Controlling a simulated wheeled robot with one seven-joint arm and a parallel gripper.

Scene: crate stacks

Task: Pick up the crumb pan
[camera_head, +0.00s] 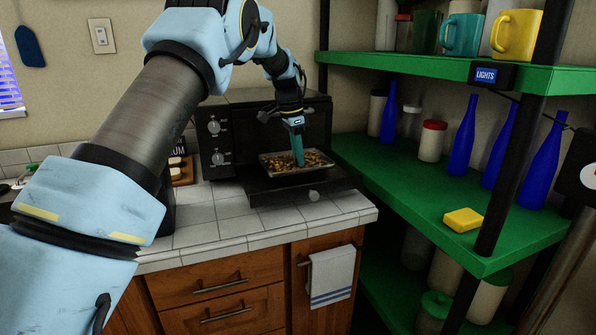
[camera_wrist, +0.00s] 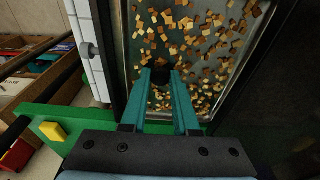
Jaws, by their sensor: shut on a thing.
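The crumb pan (camera_head: 296,171) is a shallow metal tray strewn with brown and tan crumbs. It lies level at the front of the dark toaster oven, above the lowered oven door. In the wrist view the pan (camera_wrist: 205,45) fills the upper middle. My gripper (camera_head: 299,162) reaches down to the pan from above, its teal fingers at the pan. In the wrist view my gripper (camera_wrist: 162,76) is shut on the pan, with a small dark part between the fingertips. The exact grip is partly hidden by the fingers.
The toaster oven (camera_head: 222,140) stands on a white tiled counter (camera_head: 215,222). Close on the right is a green shelf (camera_head: 400,180) with blue bottles (camera_head: 463,140), jars and a yellow sponge (camera_head: 463,220). A towel (camera_head: 331,277) hangs below the counter.

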